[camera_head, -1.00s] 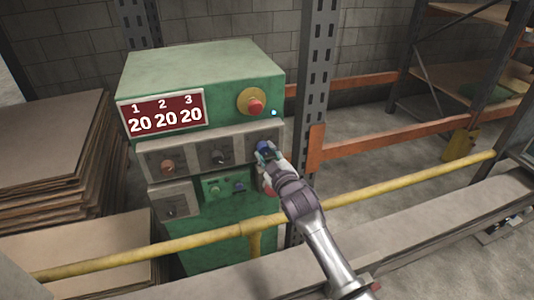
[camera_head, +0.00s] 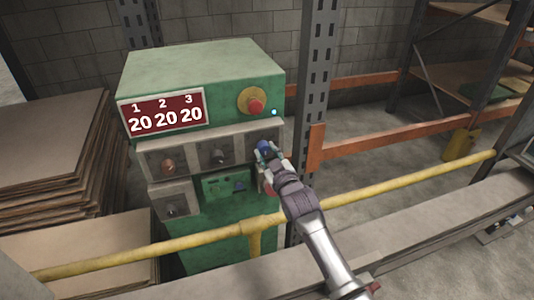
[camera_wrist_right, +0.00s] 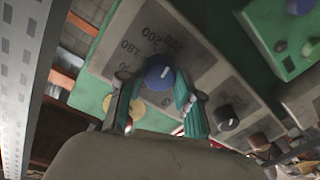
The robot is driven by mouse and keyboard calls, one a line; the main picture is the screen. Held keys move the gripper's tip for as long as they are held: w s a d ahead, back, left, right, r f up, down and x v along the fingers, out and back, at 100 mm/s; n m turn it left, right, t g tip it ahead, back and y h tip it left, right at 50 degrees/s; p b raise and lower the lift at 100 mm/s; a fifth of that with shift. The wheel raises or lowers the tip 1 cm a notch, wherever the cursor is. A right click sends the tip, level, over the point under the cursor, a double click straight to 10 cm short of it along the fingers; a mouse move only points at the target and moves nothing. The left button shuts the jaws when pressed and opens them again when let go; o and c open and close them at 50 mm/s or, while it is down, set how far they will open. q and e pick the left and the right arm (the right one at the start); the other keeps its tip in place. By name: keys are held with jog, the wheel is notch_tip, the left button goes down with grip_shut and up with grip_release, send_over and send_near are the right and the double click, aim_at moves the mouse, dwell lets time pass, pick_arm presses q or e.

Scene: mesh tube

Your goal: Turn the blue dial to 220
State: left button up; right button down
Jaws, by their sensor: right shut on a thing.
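The blue dial (camera_head: 264,146) is on the right of the machine's grey control panel, below the red and yellow button. My right gripper (camera_head: 267,154) is at the dial and partly covers it. In the right wrist view the blue dial (camera_wrist_right: 159,76) sits between the two green-grey fingers of my right gripper (camera_wrist_right: 153,98), which is shut on it. The dial's white mark points up and right in that view, toward panel numbers that include 200 and 180. The display (camera_head: 163,115) reads 20 under 1, 2 and 3. My left gripper is not in view.
A copper-coloured dial (camera_head: 167,165) and a black dial (camera_head: 218,156) share the panel to the left. The red emergency button (camera_head: 254,105) is above.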

jog(key=c, duration=0.8)
grip_release()
jog(key=shift+o, duration=0.2)
jog(key=shift+s, duration=0.1)
jog(key=v, duration=1.2)
